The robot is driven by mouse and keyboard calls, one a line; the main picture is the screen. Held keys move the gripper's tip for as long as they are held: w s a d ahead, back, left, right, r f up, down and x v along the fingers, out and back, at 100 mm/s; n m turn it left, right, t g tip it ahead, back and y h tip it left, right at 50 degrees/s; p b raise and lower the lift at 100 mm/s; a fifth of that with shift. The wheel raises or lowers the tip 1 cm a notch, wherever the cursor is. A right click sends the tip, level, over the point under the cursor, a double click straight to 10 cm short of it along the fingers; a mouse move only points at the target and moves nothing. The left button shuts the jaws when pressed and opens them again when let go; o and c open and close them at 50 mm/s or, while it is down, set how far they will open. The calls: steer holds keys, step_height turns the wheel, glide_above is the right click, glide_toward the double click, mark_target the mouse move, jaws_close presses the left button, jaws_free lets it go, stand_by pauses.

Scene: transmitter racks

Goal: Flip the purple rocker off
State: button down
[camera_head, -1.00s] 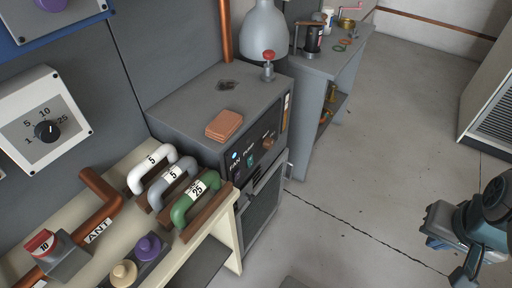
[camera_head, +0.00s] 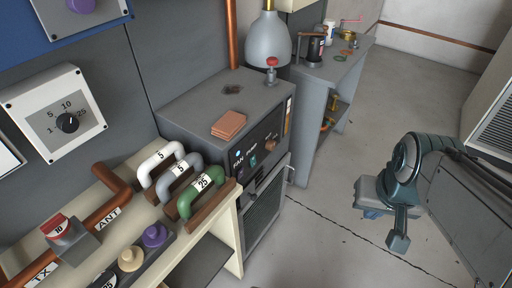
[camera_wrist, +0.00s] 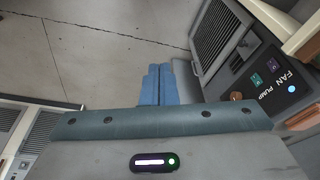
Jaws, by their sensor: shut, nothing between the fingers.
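The purple rocker (camera_head: 240,173) is on the dark front panel of the grey cabinet, near the FAN label. It also shows in the wrist view (camera_wrist: 272,65), small, at the upper right. A teal rocker (camera_head: 253,161) sits beside it near the PUMP label. The purple rocker's tilt is too small to tell. My gripper (camera_head: 372,214) is to the right of the cabinet, apart from the panel, over open floor. In the wrist view its blue fingers (camera_wrist: 158,85) are together and empty, with the panel to their right.
The cabinet (camera_head: 180,105) carries copper-coloured pads (camera_head: 228,125) and a red-knobbed valve (camera_head: 271,70). A cream bench (camera_head: 228,225) with white, grey and green handles stands in front at left. A grey shelf table (camera_head: 325,75) stands behind.

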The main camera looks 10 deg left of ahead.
steer(key=w+a+f+m+g+y, duration=0.1)
steer(key=w+a+f+m+y, duration=0.3)
steer(key=a, duration=0.3)
steer(key=w+a+f+m+g+y, duration=0.1)
steer(key=a+f+m+y, duration=0.15)
steer(key=a+m, duration=0.35)
steer(key=w+a+f+m+t+y, duration=0.3)
steer(key=w+a+f+m, duration=0.3)
steer(key=w+m, duration=0.3)
steer(key=f+m, duration=0.1)
steer(key=m, duration=0.2)
steer(key=shift+f, duration=0.1)
glide_toward(241, 175)
step_height(241, 175, down, 3)
steer(key=a, duration=0.3)
steer(key=shift+w+a+f+p, duration=0.2)
steer(key=shift+w+a+p, duration=0.2)
steer(key=shift+w+a, duration=0.25)
